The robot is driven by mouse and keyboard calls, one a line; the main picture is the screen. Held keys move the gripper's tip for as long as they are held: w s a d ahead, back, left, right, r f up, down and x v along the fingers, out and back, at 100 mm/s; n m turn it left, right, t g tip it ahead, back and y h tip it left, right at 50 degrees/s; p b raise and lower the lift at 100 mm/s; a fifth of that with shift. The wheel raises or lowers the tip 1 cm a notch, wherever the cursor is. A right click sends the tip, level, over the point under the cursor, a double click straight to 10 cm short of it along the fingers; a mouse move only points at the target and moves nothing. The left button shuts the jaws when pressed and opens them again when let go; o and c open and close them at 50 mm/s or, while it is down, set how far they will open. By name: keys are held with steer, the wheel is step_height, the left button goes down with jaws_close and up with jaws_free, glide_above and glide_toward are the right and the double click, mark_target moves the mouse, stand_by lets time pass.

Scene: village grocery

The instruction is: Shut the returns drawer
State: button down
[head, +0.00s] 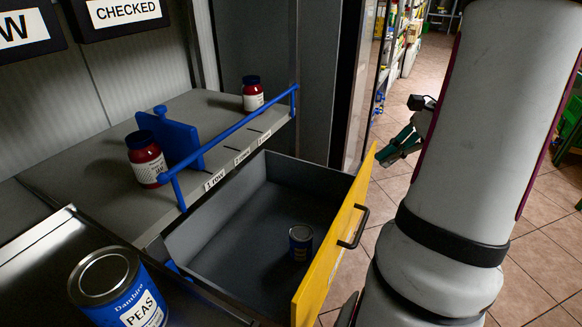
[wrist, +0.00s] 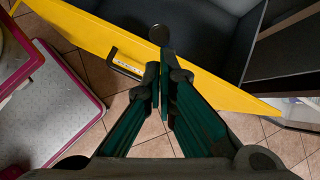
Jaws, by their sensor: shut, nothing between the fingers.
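The returns drawer (head: 255,215) is pulled well out below the shelf, with a dark grey inside and a yellow front (head: 328,262) that bears a black handle (head: 354,228). My gripper (head: 382,160) is outside the drawer, close to the far end of the yellow front. In the wrist view my gripper (wrist: 161,95) is shut and empty, its fingertips over the yellow front (wrist: 200,75), to the right of the handle (wrist: 126,64). I cannot tell whether the fingertips touch the front.
A grey shelf (head: 100,172) above the drawer has a blue rail (head: 235,128), a blue divider (head: 178,137) and two red jars (head: 147,160), (head: 252,94). A large peas can (head: 118,288) stands at lower left. Tiled floor (head: 535,235) is clear at right.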

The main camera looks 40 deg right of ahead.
steer(key=s+d+f+m+t+h+b, duration=0.1)
steer(key=s+d+f+m+t+b, duration=0.15)
steer(key=s+d+f+m, duration=0.45)
steer(key=n+b, duration=0.2)
steer(key=b, duration=0.4)
glide_toward(357, 198)
steer(key=shift+a+x, duration=0.15)
steer(key=shift+x, duration=1.05)
steer(key=shift+a+x, duration=0.15)
steer(key=shift+x, duration=1)
steer(key=shift+w+a, duration=0.15)
steer(key=shift+w, duration=0.1)
steer(key=w+a+p, duration=0.1)
steer(key=w+a, duration=0.2)
steer(key=w, duration=0.6)
steer(key=w+a+p, duration=0.2)
steer(key=w+a, duration=0.2)
steer(key=w, duration=0.5)
steer(key=w+a+p, duration=0.2)
steer(key=w+a, duration=0.2)
steer(key=w, duration=0.5)
steer(key=shift+w+a+r, duration=0.1)
steer(key=shift+w, duration=0.15)
